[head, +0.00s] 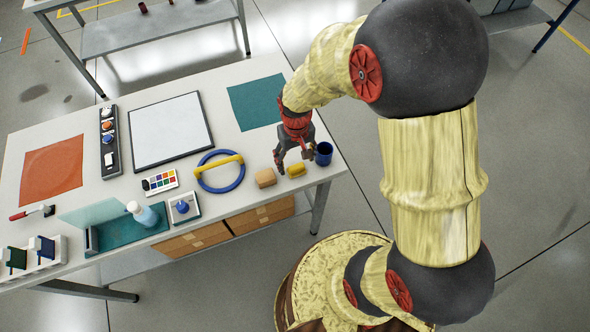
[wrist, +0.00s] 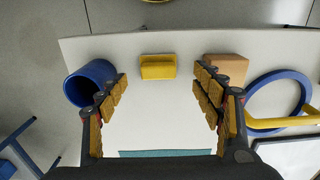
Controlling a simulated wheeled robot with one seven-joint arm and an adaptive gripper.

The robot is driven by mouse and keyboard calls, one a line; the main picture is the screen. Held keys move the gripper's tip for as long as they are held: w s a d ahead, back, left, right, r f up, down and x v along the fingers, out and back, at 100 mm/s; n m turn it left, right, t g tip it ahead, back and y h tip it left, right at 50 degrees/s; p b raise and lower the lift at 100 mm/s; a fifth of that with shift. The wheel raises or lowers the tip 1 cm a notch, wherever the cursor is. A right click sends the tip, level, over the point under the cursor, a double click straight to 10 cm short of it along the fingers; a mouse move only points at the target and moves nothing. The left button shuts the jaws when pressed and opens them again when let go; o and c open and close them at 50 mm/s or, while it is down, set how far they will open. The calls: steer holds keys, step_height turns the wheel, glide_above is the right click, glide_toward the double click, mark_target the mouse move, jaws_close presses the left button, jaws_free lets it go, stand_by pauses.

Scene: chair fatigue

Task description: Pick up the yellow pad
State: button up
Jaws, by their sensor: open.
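The yellow pad (head: 297,170) is a small block lying near the front right edge of the white table. In the wrist view the yellow pad (wrist: 158,67) lies flat near the table edge, centred between my fingers and a little beyond their tips. My gripper (head: 293,158) points down close to the pad in the head view. In the wrist view my gripper (wrist: 160,79) is open, with its two padded fingers wide apart and nothing between them. The pad's whole top is visible in the wrist view.
A tan block (head: 265,178) lies just left of the pad. A blue ring with a yellow bar (head: 220,171) lies farther left.

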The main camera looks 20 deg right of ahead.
mark_target(296, 166)
step_height(296, 166, down, 5)
steer(key=shift+w+d+r+b, duration=0.1)
steer(key=shift+b, duration=0.6)
steer(key=shift+c, duration=0.4)
steer(key=c, duration=1)
steer(key=shift+r, duration=0.1)
steer(key=shift+c, duration=0.2)
